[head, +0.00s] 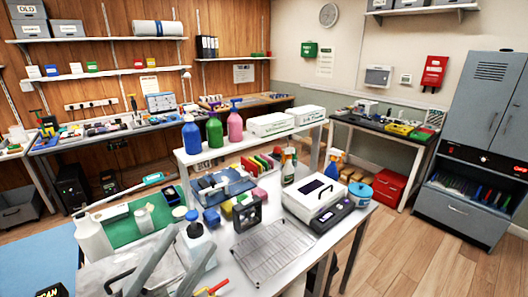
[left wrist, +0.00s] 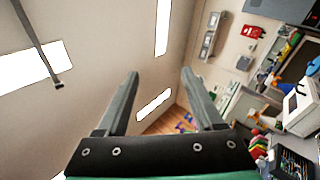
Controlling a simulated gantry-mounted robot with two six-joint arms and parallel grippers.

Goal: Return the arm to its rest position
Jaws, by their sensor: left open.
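My left gripper (head: 193,237) shows at the bottom left of the head view, its two grey fingers spread apart. In the left wrist view the gripper (left wrist: 160,73) is open with nothing between its fingers. That view looks past the fingers at the ceiling with bright light panels, and the room appears tilted. In the head view the fingers overlap the near bench area, in front of a white bottle with a blue cap (head: 197,245). Whether they touch anything there I cannot tell. My right gripper is in neither view.
A white bottle (head: 92,238) stands at the left. A raised shelf carries spray bottles (head: 214,130). Wooden floor lies open at the right.

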